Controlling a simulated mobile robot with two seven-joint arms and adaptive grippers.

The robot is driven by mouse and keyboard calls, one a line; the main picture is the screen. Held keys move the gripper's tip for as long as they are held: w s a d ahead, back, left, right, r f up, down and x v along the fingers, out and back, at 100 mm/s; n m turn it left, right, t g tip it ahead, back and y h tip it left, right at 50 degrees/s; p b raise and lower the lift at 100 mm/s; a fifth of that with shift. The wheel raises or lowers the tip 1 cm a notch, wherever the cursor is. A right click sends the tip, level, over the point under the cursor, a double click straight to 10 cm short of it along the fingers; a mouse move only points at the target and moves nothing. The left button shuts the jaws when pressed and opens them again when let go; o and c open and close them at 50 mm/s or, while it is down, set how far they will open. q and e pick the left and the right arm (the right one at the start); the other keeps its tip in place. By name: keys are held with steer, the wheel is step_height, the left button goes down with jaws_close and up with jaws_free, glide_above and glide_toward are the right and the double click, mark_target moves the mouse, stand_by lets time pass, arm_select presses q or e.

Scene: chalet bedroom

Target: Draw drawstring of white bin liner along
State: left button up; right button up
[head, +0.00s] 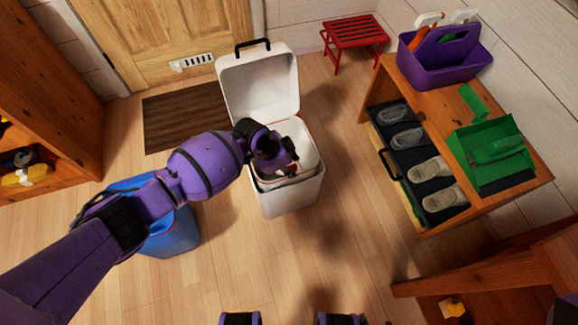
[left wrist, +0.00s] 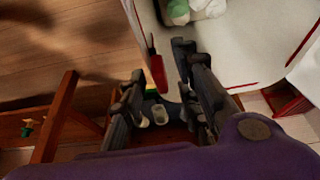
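The white bin (head: 288,200) stands on the floor with its lid (head: 260,85) raised. The white bin liner (head: 303,140) lines its mouth; it also fills the upper right of the left wrist view (left wrist: 245,55). A thin red line, seemingly the drawstring (left wrist: 243,85), runs along the liner's edge. A small red piece (left wrist: 158,73) shows just beyond the fingertips; I cannot tell whether it belongs to the drawstring. My left gripper (head: 284,158) is over the bin's near rim. Its fingers (left wrist: 160,85) are apart, with nothing visibly gripped.
A blue bin (head: 172,232) stands under my left arm. To the right is a wooden shoe bench (head: 440,100) with a pulled-out shoe drawer, a purple caddy (head: 445,62) and a green dustpan (head: 490,155). A red stool (head: 354,32) stands behind. Floor ahead is clear.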

arm_select(q)
steer(key=shift+f, duration=0.1)
steer(key=c, duration=0.7)
jaws_close()
